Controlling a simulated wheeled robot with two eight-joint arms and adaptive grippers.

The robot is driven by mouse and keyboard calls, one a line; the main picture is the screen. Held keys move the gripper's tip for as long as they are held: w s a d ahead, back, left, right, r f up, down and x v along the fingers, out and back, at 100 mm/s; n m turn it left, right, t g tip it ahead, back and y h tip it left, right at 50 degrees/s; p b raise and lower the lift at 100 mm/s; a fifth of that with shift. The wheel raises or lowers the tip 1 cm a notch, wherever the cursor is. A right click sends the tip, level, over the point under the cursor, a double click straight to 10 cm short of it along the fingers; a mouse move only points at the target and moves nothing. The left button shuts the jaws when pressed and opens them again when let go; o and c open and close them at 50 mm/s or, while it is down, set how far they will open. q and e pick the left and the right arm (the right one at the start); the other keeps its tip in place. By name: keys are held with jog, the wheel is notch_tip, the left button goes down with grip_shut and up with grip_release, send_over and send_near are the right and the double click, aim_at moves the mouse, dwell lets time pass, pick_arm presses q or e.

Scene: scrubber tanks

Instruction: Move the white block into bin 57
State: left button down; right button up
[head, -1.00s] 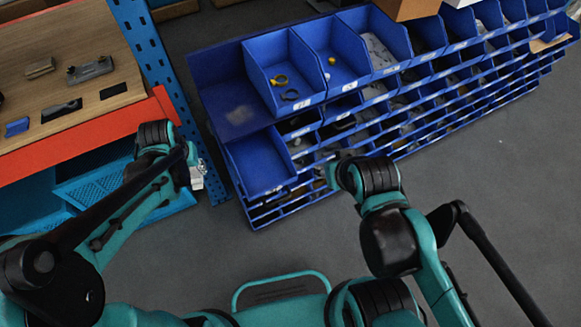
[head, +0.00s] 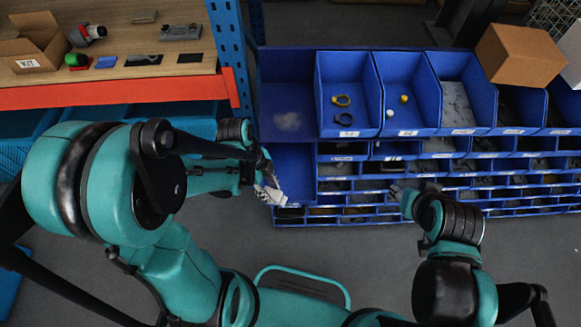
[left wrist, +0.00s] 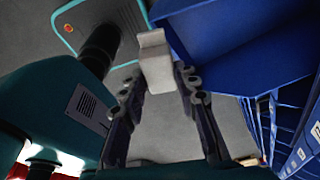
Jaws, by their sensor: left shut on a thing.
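The white block (left wrist: 156,62) is held between the fingertips of my left gripper (left wrist: 158,80) in the left wrist view. In the head view the white block (head: 272,193) shows at the tip of my left gripper (head: 264,178), in front of the open lower-left blue bin (head: 297,165). In the left wrist view, a blue bin wall (left wrist: 225,35) is close to the block's right; I cannot tell whether they touch. The bin labels are too small to read, so I cannot tell which is bin 57. My right gripper (head: 402,192) is at the rack's lower front, fingers unclear.
The blue bin rack (head: 350,218) runs to the right. Upper bins hold yellow and dark rings and small parts. A wooden workbench (head: 120,70) with an orange edge stands left, carrying an open cardboard box (head: 33,45). Another cardboard box (head: 518,55) sits atop the rack.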

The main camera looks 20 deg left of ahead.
pick_arm(q)
jog(key=w+f+b, duration=0.1)
jog(key=w+f, duration=0.1)
jog(key=w, duration=0.1)
jog(key=w+d+f+b, duration=0.1)
jog(key=w+f, duration=0.1)
jog(key=w, duration=0.2)
jog(key=w+d+f+b, duration=0.1)
jog(key=w+f, duration=0.1)
jog(key=w, duration=0.1)
jog(key=shift+w+d+f, duration=0.2)
jog(key=shift+d+f, duration=0.05)
jog(key=shift+f, duration=0.1)
notch_tip(320, 180, down, 4)
jog(key=shift+f+b, duration=0.1)
jog(key=shift+b, duration=0.9)
jog(key=c, duration=1.1)
grip_release()
jog(key=shift+c, duration=0.2)
